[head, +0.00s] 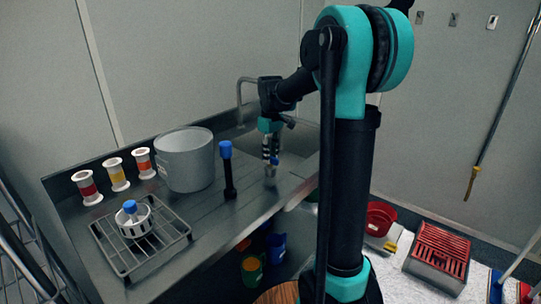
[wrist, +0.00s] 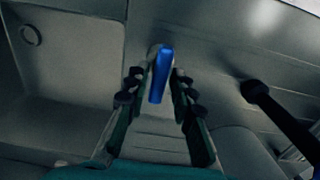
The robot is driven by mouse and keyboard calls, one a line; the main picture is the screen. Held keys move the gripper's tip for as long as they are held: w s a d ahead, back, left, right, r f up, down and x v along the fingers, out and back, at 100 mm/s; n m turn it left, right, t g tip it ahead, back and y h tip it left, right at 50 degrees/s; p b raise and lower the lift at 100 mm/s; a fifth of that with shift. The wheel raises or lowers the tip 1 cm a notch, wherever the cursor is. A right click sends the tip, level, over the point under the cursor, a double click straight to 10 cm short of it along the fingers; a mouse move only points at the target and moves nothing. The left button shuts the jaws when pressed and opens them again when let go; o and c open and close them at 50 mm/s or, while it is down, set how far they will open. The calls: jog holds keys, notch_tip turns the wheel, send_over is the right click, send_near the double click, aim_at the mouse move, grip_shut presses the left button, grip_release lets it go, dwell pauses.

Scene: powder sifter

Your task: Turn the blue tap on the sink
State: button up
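The blue tap handle (wrist: 161,75) shows in the wrist view as a slim blue lever standing out from a round metal base on the steel surface. My gripper (wrist: 163,72) has one finger on each side of it, with narrow gaps, so it looks open around the lever. I cannot tell if either finger touches it. In the head view my gripper (head: 270,150) points down over the counter's front edge by the sink, and a little blue shows at its fingertips. The sink basin (wrist: 70,60) is at the left in the wrist view. The curved spout (head: 240,90) rises behind my arm.
A black tool with a blue top (head: 227,170) stands close left of my gripper. A grey pot (head: 186,160), several thread-like spools (head: 117,174) and a wire rack (head: 108,252) occupy the counter's left. A red basin (head: 380,215) and a red-grated box (head: 440,250) are on the floor.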

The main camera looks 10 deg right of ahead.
grip_shut()
jog(key=shift+m, duration=0.4)
jog(key=m, duration=0.5)
jog(key=shift+m, duration=0.4)
jog(key=m, duration=0.6)
jog(key=shift+m, duration=0.4)
jog(key=shift+o, duration=2)
grip_release()
jog(key=shift+r, duration=0.1)
